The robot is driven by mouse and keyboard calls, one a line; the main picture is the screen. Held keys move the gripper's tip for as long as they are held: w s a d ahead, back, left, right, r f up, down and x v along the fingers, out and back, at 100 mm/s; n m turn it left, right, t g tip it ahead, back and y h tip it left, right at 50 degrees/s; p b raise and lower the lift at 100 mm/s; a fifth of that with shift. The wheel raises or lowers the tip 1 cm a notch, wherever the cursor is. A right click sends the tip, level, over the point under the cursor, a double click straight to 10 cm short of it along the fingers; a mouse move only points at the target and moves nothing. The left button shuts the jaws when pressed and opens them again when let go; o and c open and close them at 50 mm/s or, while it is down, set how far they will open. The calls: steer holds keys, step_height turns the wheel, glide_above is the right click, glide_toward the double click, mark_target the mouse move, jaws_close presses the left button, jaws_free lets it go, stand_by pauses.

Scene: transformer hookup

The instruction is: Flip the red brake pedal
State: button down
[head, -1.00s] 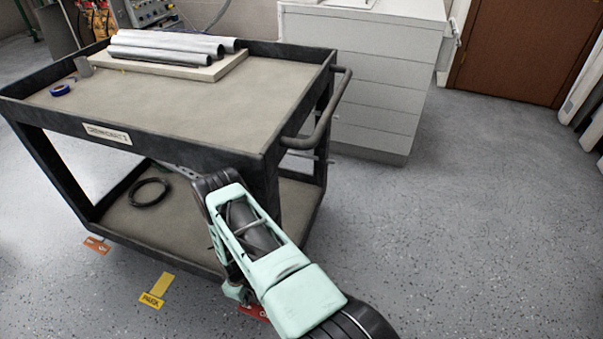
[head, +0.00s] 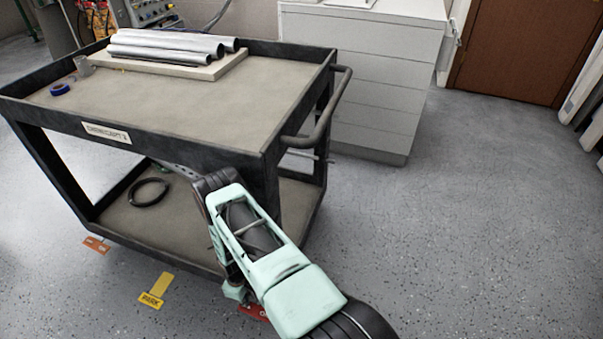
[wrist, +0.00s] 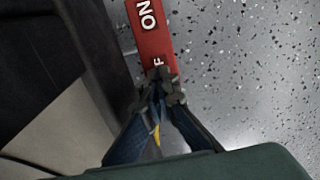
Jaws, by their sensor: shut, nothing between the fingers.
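The red brake pedal (wrist: 153,38) lies low beside the cart in the wrist view, with white "ON" lettering and an "F" near my fingertips. A small part of the red pedal (head: 254,313) shows past my arm in the head view. My gripper (wrist: 160,88) is shut and empty, its fingertips over the lettered "F" end of the pedal. The fingers hide part of that end, and I cannot tell whether they touch it. In the head view my arm hides the fingertips.
The black-framed cart (head: 200,165) stands close on the left, with pipes (head: 170,46) on top and a black coil (head: 149,191) below. A yellow PARK tab (head: 157,290) and an orange-red pedal (head: 96,244) stick out low. The floor at right is clear before a grey cabinet (head: 375,90).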

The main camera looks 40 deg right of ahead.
steer(key=shift+f+b, duration=1.15)
steer(key=shift+f, duration=0.1)
stand_by(0.3)
steer(key=shift+r+p, duration=2.3)
steer(key=shift+r, duration=1.3)
